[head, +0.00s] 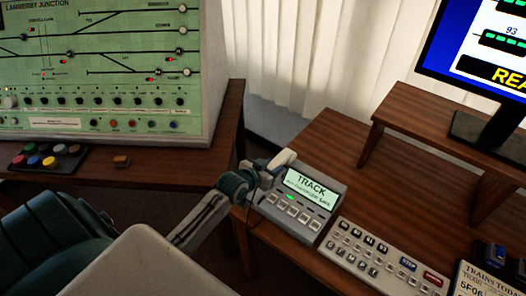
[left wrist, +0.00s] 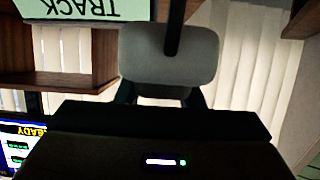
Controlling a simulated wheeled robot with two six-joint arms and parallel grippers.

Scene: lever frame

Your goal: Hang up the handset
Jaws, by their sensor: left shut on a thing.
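The pale handset (head: 281,159) is at the upper left corner of the grey phone unit (head: 325,222), whose lit screen reads TRACK. My left gripper (head: 266,174) is shut on the handset, just left of the screen. In the left wrist view, the rounded grey end of the handset (left wrist: 165,68) lies between the dark fingers of my left gripper (left wrist: 160,97). Part of the TRACK screen shows upside down at the top there. The gripper hides the cradle area, so I cannot tell whether the handset touches the unit. My right gripper is not in view.
A button panel (head: 383,262) lies right of the phone unit on the wooden desk. A raised shelf (head: 425,143) carries a monitor (head: 480,45) at upper right. A green track-diagram panel (head: 100,70) stands on the left desk. A gap separates the desks.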

